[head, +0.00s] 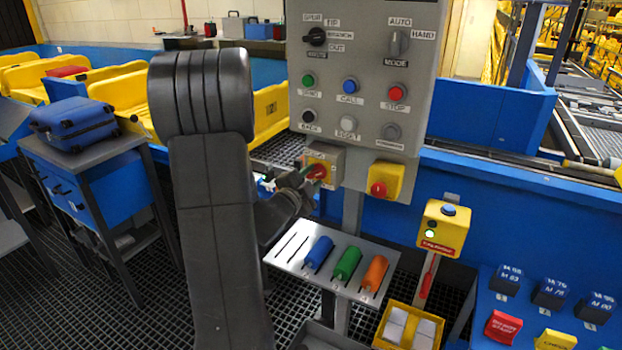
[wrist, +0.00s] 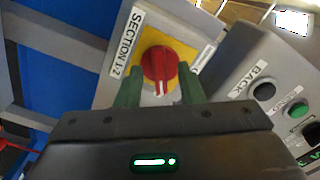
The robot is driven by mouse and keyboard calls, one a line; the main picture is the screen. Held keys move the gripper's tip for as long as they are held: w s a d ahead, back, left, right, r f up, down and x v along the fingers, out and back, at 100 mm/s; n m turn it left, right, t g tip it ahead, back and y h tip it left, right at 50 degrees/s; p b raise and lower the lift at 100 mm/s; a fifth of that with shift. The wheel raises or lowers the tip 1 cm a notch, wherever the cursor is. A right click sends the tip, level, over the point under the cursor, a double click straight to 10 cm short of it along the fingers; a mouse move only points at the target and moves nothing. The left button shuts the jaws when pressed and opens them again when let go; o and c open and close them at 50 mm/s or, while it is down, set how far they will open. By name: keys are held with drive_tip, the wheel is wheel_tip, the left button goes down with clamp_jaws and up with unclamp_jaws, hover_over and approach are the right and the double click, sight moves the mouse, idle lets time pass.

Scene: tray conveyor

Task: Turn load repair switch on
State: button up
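A second label on the box is too small to read. The red handle points toward my gripper in that view. In the head view the switch (head: 317,172) is on the small box at the panel's lower left. My gripper (wrist: 161,90) has its two green fingers apart, one on each side of the red handle, with gaps visible. I cannot tell how deep the fingertips reach. In the head view my arm partly hides the gripper.
The grey control panel (head: 352,75) carries knobs and push buttons above the switch. A red emergency button on a yellow box (head: 386,181) is close on the right. A shelf with blue, green and orange cylinders (head: 347,262) lies below.

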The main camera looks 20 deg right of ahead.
clamp_jaws()
drive_tip(key=shift+f+b, duration=0.15)
drive_tip(key=shift+b, duration=0.45)
drive_tip(key=shift+f+m+b, duration=0.1)
drive_tip(key=shift+m+b, duration=0.3)
drive_tip(key=m+b, duration=0.5)
drive_tip(key=b, duration=0.3)
drive_tip(key=shift+r+m, duration=0.2)
drive_tip(key=shift+m, duration=0.1)
unclamp_jaws()
